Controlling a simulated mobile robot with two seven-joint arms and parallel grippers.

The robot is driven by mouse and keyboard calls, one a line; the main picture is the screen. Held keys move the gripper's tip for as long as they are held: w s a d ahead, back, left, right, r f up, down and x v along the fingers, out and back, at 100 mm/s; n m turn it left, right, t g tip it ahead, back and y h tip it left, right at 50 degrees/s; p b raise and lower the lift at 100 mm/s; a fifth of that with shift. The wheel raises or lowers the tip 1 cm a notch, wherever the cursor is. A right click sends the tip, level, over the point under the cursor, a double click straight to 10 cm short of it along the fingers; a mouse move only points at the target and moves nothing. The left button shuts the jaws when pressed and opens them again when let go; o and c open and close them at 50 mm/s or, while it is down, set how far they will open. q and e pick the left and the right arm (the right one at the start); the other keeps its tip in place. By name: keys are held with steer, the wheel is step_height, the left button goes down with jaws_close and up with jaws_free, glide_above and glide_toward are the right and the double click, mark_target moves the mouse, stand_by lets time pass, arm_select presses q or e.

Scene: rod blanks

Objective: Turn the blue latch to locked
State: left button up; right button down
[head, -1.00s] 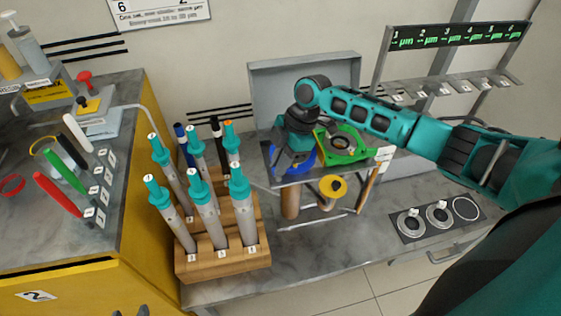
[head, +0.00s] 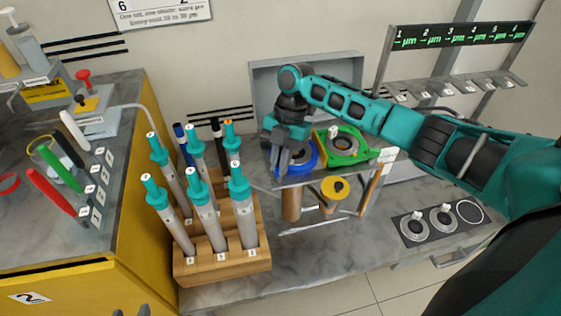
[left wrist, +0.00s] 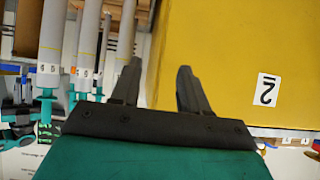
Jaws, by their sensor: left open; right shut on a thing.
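The blue latch (head: 311,157) is a round blue piece on the grey fixture at the back of the bench, left of a green piece. My right gripper (head: 288,168) points down over it from above and is shut on it. The gripper hides much of the latch, and no locked mark is readable. My left gripper (head: 130,311) shows only as dark fingertips at the bottom edge of the head view. In the left wrist view it is open and empty (left wrist: 158,88), beside the yellow cabinet front (left wrist: 235,60).
A wooden rack (head: 220,262) with several teal-topped grey tools stands left of the fixture. The green piece (head: 345,148) lies right of the latch. A yellow round piece (head: 335,188) sits below. Dials (head: 441,218) are at the right.

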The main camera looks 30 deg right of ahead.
stand_by(0.4)
steer(key=c, duration=1.2)
jaws_free()
steer(key=shift+r, duration=0.1)
arm_select(q)
steer(key=shift+s+a+p, duration=0.15)
steer(key=shift+a+p, duration=0.15)
steer(key=shift+p, duration=0.15)
arm_select(e)
steer(key=v, duration=1.2)
steer(key=shift+w+r, duration=0.1)
steer(key=shift+r, duration=0.3)
arm_select(q)
steer(key=shift+r, duration=0.15)
